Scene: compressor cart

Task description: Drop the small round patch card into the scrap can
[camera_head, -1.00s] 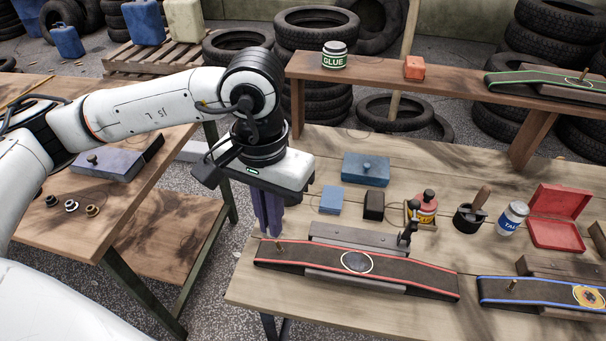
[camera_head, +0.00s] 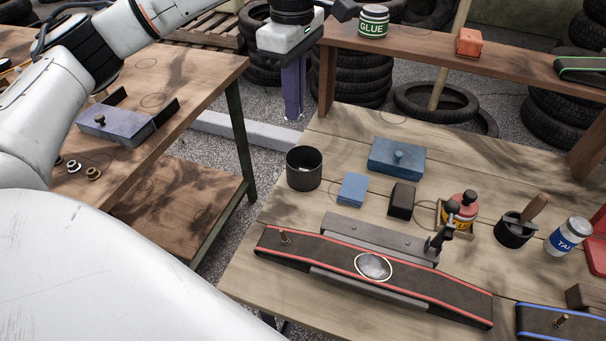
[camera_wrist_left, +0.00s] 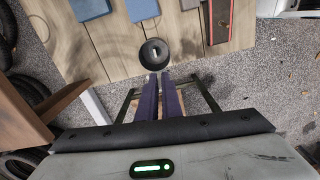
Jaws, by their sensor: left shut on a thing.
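My left gripper (camera_head: 293,92) has its purple fingers together, pointing down, beyond the far left edge of the workbench. The fingers also show in the left wrist view (camera_wrist_left: 160,98). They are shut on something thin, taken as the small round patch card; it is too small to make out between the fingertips. The scrap can (camera_head: 304,168), black, round and open-topped, stands upright at the bench's left side. In the left wrist view the can (camera_wrist_left: 154,54) is just beyond the fingertips, with a small pale spot inside. My right gripper is not in view.
Right of the can are a blue card stack (camera_head: 353,189), a dark block (camera_head: 402,200) and a blue lidded box (camera_head: 398,156). A red-edged strip (camera_head: 440,289) lies in front. A raised shelf (camera_head: 420,54) holds a glue jar (camera_head: 373,22). A side table (camera_head: 190,85) stands left.

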